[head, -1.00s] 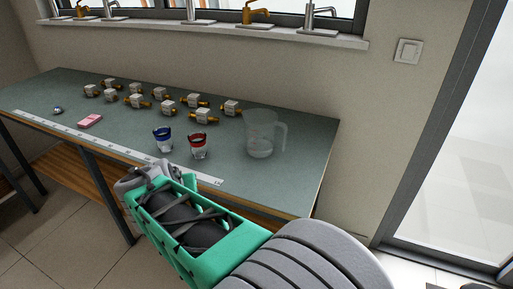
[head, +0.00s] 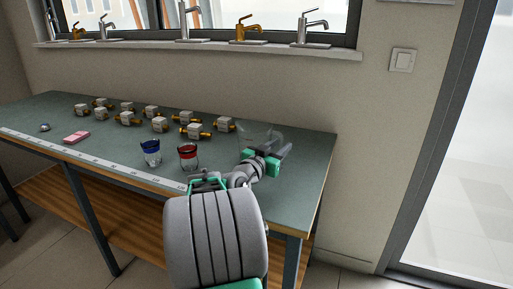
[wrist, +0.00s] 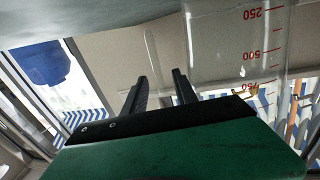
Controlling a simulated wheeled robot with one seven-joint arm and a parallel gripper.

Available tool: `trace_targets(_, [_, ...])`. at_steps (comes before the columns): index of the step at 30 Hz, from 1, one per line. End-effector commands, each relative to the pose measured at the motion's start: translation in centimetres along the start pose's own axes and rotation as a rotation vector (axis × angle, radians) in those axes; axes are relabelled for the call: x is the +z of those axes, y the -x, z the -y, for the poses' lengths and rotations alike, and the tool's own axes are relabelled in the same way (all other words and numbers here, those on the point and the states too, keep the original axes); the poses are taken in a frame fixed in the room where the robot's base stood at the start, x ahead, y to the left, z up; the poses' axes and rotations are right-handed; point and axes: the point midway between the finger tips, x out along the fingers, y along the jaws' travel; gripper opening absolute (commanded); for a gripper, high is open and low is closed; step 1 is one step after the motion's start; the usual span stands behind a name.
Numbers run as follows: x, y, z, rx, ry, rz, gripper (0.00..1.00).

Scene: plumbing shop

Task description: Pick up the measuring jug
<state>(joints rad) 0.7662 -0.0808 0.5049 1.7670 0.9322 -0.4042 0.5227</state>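The measuring jug (head: 258,132) is clear and stands upright near the right end of the grey-green bench top. My gripper (head: 276,153) is in front of it and hides its lower part in the head view. In the wrist view the jug (wrist: 235,45) appears upside down with red scale marks, close to the right finger. My gripper (wrist: 161,88) shows two black fingers apart with a gap between them. A clear upright strip, seemingly the jug's handle, shows just past the fingertips. I cannot tell whether it is between them.
The wall is close behind.

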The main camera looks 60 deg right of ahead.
Motion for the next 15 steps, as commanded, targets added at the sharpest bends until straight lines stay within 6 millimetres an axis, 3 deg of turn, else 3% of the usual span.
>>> trace_targets(3, [0.03, 0.05, 0.02, -0.001, 0.0, 0.001, 0.33])
trace_targets(15, [0.06, 0.09, 0.03, -0.001, 0.0, 0.001, 0.01])
